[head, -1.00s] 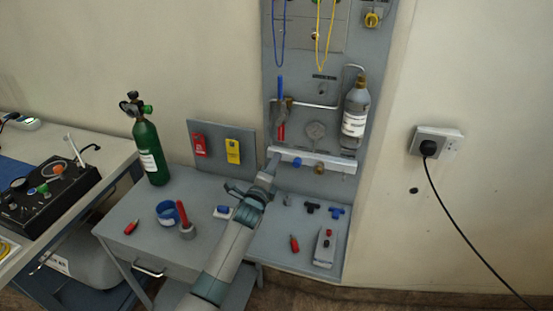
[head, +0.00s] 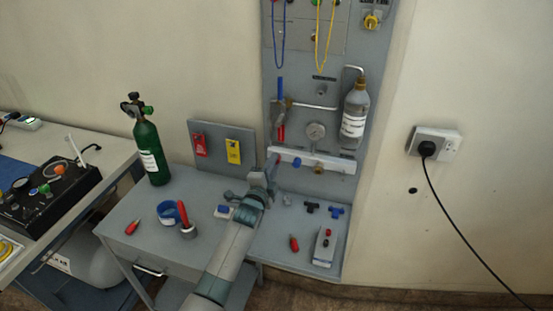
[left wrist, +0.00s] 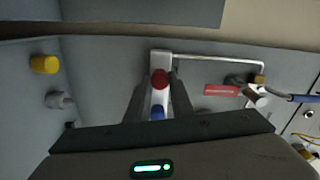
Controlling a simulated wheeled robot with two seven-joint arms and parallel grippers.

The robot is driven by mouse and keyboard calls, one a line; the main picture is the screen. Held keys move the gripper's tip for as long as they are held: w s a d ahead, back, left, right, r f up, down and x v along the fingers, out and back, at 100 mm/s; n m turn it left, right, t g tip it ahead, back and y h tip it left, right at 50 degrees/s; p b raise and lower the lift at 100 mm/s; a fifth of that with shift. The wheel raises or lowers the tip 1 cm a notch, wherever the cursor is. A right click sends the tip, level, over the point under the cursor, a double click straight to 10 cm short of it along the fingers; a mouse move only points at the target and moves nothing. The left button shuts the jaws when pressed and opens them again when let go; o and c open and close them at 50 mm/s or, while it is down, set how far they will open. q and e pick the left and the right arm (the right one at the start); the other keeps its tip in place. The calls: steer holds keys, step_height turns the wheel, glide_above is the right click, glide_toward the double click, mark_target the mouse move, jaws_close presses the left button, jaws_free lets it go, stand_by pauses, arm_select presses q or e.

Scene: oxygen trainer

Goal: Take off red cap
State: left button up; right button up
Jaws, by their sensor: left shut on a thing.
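The red cap (left wrist: 159,78) is between the fingertips of my left gripper (left wrist: 160,82) in the left wrist view, in front of the white manifold bar (left wrist: 161,57). In the head view my left gripper (head: 269,172) is at the left end of the bar (head: 325,164), shut on the red cap, which shows as a small red spot (head: 278,158). I cannot tell whether the cap is still seated on its outlet. A blue cap (left wrist: 157,112) is further along the bar. My right gripper is not in view.
Small fittings (head: 312,207) lie right.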

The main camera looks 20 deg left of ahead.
arm_select(q)
steer(key=n, duration=0.3)
steer(key=shift+p, duration=0.35)
steer(key=n, duration=0.3)
steer(key=shift+n+p, duration=0.3)
steer(key=shift+n, duration=0.1)
steer(key=shift+n, duration=0.6)
